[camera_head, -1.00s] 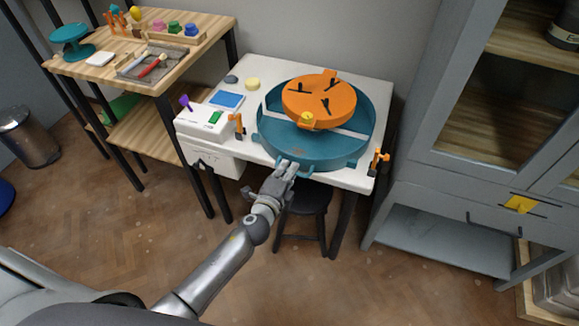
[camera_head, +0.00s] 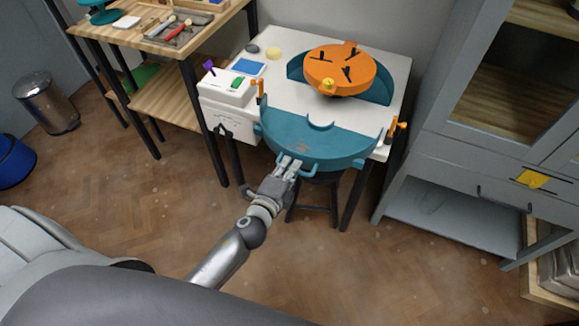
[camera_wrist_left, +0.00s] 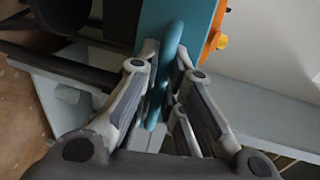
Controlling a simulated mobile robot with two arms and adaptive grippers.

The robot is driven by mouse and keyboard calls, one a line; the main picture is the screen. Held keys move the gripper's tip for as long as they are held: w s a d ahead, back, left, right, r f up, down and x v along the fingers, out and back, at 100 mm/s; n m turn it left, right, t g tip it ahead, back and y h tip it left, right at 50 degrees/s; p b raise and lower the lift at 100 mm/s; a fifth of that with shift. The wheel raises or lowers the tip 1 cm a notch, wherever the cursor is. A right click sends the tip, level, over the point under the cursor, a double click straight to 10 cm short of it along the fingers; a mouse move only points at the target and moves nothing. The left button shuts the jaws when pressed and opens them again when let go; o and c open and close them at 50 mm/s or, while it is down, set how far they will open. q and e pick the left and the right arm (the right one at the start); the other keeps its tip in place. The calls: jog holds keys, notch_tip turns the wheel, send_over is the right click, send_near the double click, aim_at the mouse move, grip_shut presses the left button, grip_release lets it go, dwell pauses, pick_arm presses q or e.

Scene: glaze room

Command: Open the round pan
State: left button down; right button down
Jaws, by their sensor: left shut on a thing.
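The round pan is teal and split in two halves on the white table. Its front half (camera_head: 310,140) lies at the table's front edge and overhangs it. Its back half (camera_head: 375,88) stays farther back, partly hidden under an orange disc (camera_head: 340,68) with dark slots. A wide gap of white tabletop shows between the halves. In the left wrist view the fingers (camera_wrist_left: 160,95) sit on either side of a teal tab (camera_wrist_left: 165,70). My right gripper is not in view.
Orange clamps (camera_head: 393,128) stand at the table's sides. A white box (camera_head: 228,88) sits at the table's left end, near a blue pad (camera_head: 248,67). A dark stool (camera_head: 318,205) is under the table. A grey cabinet (camera_head: 470,150) stands to the right.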

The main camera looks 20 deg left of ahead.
pick_arm(q)
jog(key=c, duration=1.8)
grip_release()
jog(key=shift+s, duration=0.1)
jog(key=v, duration=1.1)
jog(key=shift+s+r, duration=0.1)
jog(key=shift+s, duration=0.25)
jog(key=s+f+n+g+p, duration=0.1)
jog(key=s+f+n+g, duration=0.3)
jog(key=f, duration=0.9)
jog(key=s+f+n+g, duration=0.3)
jog(key=s+f, duration=0.2)
jog(key=f, duration=0.9)
jog(key=s+a+f+n+g, duration=0.1)
jog(key=s+f+n+g, duration=0.1)
jog(key=s+f, duration=0.3)
jog(key=s+a+f+n+g, duration=0.2)
jog(key=s+f+n+g, duration=0.1)
jog(key=s, duration=0.7)
jog(key=s+a+f+n+g, duration=0.1)
jog(key=s+f+n+g, duration=0.1)
jog(key=s+f+n, duration=0.2)
jog(key=shift+s+a+f+g+y+p, duration=0.15)
jog(key=shift+s+f+p, duration=0.05)
jog(key=shift+s+f, duration=0.75)
jog(key=shift+s+a+f+g+y+p, duration=0.15)
jog(key=shift+s+a+f+p, duration=0.05)
jog(key=shift+s+f, duration=0.75)
